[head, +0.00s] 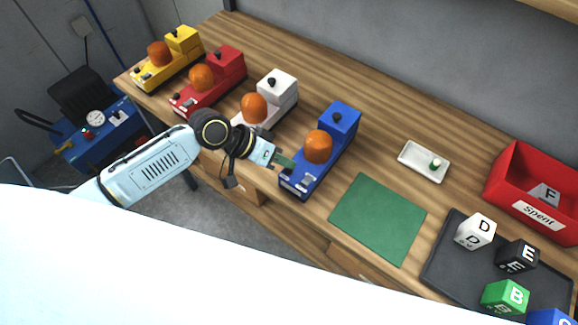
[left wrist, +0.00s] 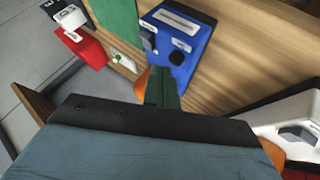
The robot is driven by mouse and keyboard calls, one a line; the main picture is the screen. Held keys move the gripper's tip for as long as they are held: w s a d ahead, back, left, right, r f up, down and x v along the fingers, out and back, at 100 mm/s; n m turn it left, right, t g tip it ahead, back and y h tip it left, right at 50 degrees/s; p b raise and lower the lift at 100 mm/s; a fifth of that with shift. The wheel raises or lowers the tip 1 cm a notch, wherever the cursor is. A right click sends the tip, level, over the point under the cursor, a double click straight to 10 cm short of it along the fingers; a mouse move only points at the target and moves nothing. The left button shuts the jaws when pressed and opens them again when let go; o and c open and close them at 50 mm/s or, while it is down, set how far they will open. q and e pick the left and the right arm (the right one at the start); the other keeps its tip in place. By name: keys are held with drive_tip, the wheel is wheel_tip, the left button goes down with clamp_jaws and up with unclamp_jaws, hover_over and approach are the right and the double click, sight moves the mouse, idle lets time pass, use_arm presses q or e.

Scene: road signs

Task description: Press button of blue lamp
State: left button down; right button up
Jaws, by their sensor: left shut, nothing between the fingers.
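The blue lamp (head: 318,172) stands on the wooden table, with an orange dome (head: 318,147) and a black knob (head: 337,117) on its taller rear block. My left gripper (head: 288,164) is shut and empty, close to the lamp's front end, left of the dome. The fingers hide part of the orange dome there. I cannot tell whether they touch the lamp. My right gripper is not in view.
Similar white (head: 280,90), red (head: 228,68) and yellow (head: 183,40) lamps stand in a row to the left. Right of the blue lamp lie a green mat (head: 378,218), a white dish (head: 414,158), a dark tray (head: 455,250) with lettered cubes and a red bin (head: 510,165).

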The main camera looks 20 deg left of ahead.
sight(284, 172)
use_arm(q)
drive_tip(key=shift+f, duration=0.1)
drive_tip(key=shift+f, duration=0.5)
idle(0.6)
drive_tip(key=shift+r+p, duration=0.5)
drive_tip(key=shift+r, duration=0.05)
drive_tip(key=shift+r, duration=0.1)
wheel_tip(284, 172, up, 6)
drive_tip(key=p, duration=0.6)
idle(0.3)
